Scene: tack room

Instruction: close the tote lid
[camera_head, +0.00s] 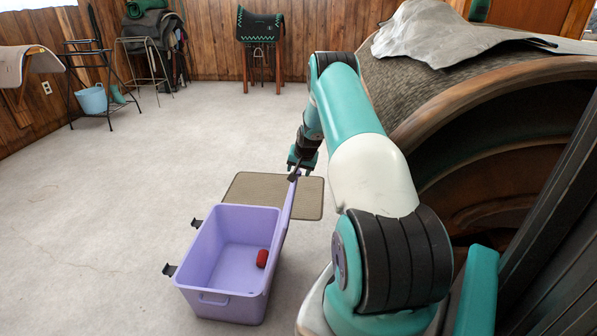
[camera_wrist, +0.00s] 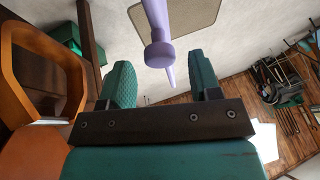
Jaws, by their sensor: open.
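The purple tote (camera_head: 205,275) stands on the floor with its top open. Its purple lid (camera_head: 288,215) is raised nearly upright along the tote's right side, seen almost edge-on. My gripper (camera_head: 300,164) is at the far upper end of the lid. In the wrist view, my gripper's fingers (camera_wrist: 158,80) are spread apart, and the purple lid with a round knob-like part (camera_wrist: 159,55) shows in the gap between and beyond them. I cannot tell whether a finger touches it. A red object (camera_head: 262,258) lies inside the tote.
Two dark latches (camera_head: 169,269) stick out from the tote's left side. A brown mat (camera_head: 245,188) lies behind the tote. A large curved wooden structure (camera_head: 480,110) fills the right. The floor to the left is clear, with stands (camera_head: 95,80) by the far wall.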

